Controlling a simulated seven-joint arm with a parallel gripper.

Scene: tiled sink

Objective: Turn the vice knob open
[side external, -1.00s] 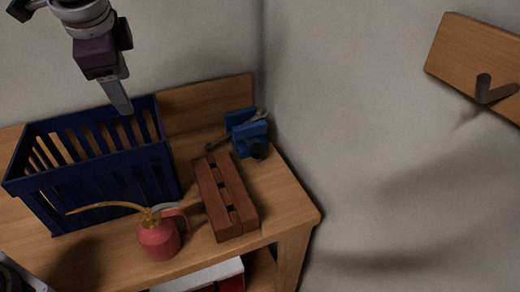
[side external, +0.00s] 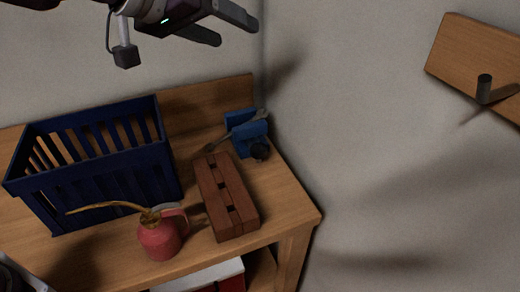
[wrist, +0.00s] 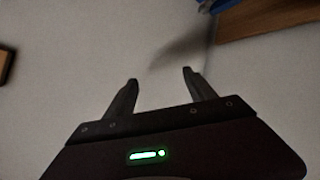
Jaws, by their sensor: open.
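The blue vice (side external: 243,133) stands at the back right corner of the wooden bench. A round dark knob (side external: 260,151) shows on its front right side, and a thin metal bar lies across it. My gripper (side external: 236,30) is high above the bench, up and left of the vice, with its two fingers apart and empty. In the wrist view my gripper (wrist: 160,82) is open, with only wall between the fingertips. A bit of blue, likely the vice (wrist: 207,5), shows at the top edge of that view; the knob is not visible there.
A blue slatted crate (side external: 100,185), a red oil can (side external: 160,238) with a long spout and a brown slotted block (side external: 226,195) stand on the bench (side external: 285,200). A wooden board with a peg (side external: 470,60) is on the right wall. The air above the vice is clear.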

